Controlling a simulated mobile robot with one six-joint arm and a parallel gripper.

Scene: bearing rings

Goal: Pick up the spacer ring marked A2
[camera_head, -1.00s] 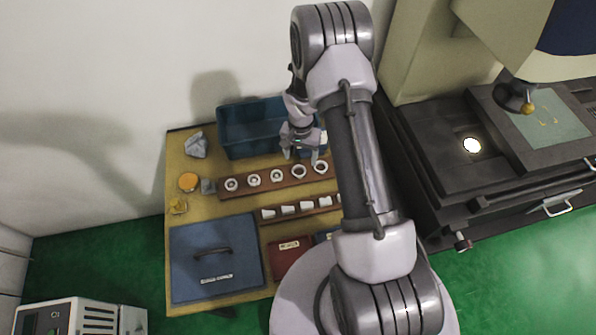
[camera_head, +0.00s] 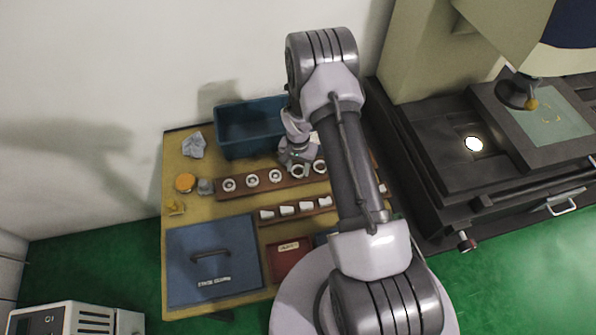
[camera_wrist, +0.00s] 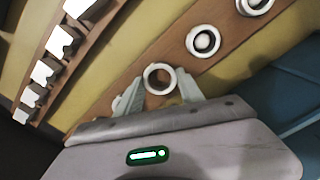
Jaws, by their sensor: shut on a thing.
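A row of pale rings stands on a brown wooden strip (camera_head: 240,191) on the yellow-topped table. My gripper (camera_head: 299,166) is low over the right half of this row. In the wrist view my gripper (camera_wrist: 159,88) has its two fingers against either side of one pale ring (camera_wrist: 158,67), shut on it. This ring shows a brown open middle and seems still at the strip. Two more rings, a near one (camera_wrist: 203,41) and a farther one (camera_wrist: 255,4), stand along the strip. No A2 mark is readable on any ring.
A blue bin (camera_head: 250,128) stands behind the row. A second strip with several white pieces (camera_head: 286,210) lies in front, beside a blue lidded box (camera_head: 213,262) and a red box (camera_head: 289,257). A dark machine (camera_head: 440,165) stands to the right.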

